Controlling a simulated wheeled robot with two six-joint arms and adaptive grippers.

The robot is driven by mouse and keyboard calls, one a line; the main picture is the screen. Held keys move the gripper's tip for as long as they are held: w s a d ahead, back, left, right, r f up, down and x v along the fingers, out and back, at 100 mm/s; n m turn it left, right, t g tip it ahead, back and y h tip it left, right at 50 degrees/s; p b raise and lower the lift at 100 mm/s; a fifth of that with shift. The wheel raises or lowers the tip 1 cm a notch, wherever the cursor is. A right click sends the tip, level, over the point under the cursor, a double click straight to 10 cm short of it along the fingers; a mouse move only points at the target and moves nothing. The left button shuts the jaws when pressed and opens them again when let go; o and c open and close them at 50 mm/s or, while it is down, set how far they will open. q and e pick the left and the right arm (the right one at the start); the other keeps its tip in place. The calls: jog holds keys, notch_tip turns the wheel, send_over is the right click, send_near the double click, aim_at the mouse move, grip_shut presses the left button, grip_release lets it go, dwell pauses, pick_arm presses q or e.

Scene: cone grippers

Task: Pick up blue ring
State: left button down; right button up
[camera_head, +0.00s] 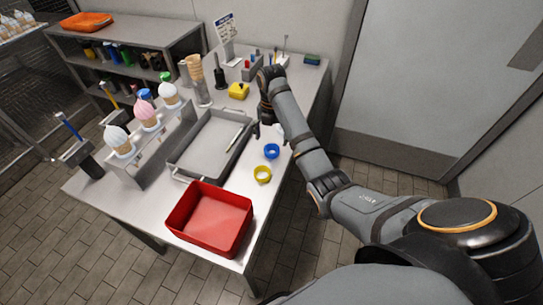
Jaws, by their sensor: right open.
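A small blue ring (271,151) lies on the light table near its right edge, between the grey tray and that edge. My right gripper (268,131) hangs just beyond the ring, over the table, pointing down. It is open, and the ring is apart from it on the near side. The arm's forearm covers part of the table's right edge. My left gripper is not in view.
A yellow ring (262,174) lies just nearer than the blue one. A red bin (211,217) stands at the table's front. A grey tray (181,160) and a rack with ice-cream cones (148,115) stand to the left. A yellow object (238,91) lies farther back.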

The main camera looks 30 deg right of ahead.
aim_at(272, 146)
notch_tip(272, 146, down, 5)
jog(key=b, duration=0.5)
jog(key=shift+w+d+f, duration=0.1)
jog(key=shift+w, duration=0.05)
jog(key=c, duration=0.9)
